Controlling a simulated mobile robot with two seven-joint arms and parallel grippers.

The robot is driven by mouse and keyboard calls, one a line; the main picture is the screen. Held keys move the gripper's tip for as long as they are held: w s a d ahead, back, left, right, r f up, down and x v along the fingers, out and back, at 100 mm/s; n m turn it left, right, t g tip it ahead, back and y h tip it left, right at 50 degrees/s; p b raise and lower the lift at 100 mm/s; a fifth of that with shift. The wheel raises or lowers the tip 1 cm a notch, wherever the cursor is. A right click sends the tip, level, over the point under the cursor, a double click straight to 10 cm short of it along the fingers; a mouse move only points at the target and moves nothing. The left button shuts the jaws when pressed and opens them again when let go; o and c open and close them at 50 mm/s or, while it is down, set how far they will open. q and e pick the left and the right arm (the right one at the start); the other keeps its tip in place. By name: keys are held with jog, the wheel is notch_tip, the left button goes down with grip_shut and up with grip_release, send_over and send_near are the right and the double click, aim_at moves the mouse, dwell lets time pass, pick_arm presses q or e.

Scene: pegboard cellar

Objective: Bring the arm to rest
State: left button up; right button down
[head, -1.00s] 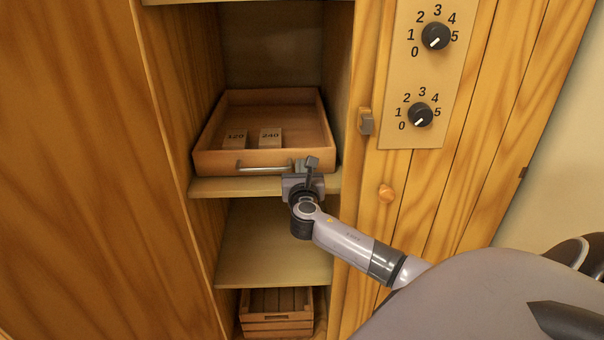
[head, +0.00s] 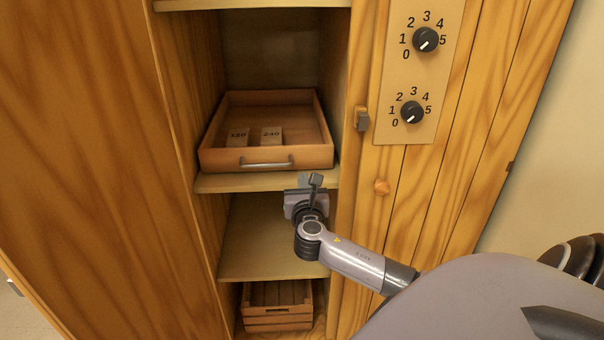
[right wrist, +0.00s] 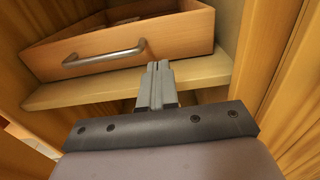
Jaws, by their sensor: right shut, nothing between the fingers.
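My right gripper (head: 314,181) is in front of the cabinet, just below and to the right of the drawer's handle. In the right wrist view its two fingers (right wrist: 157,70) are together with nothing between them. The fingers point toward the shelf edge under the wooden drawer (head: 320,155). The drawer's metal handle (head: 266,163) is apart from the fingers; it also shows in the right wrist view (right wrist: 104,56). My left gripper is in no view.
The drawer holds two blocks marked 120 (head: 238,137) and 240 (head: 271,136). Below is a bare shelf (head: 260,245) and a slatted crate (head: 278,318).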

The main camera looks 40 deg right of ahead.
jog(key=shift+v, duration=2.85)
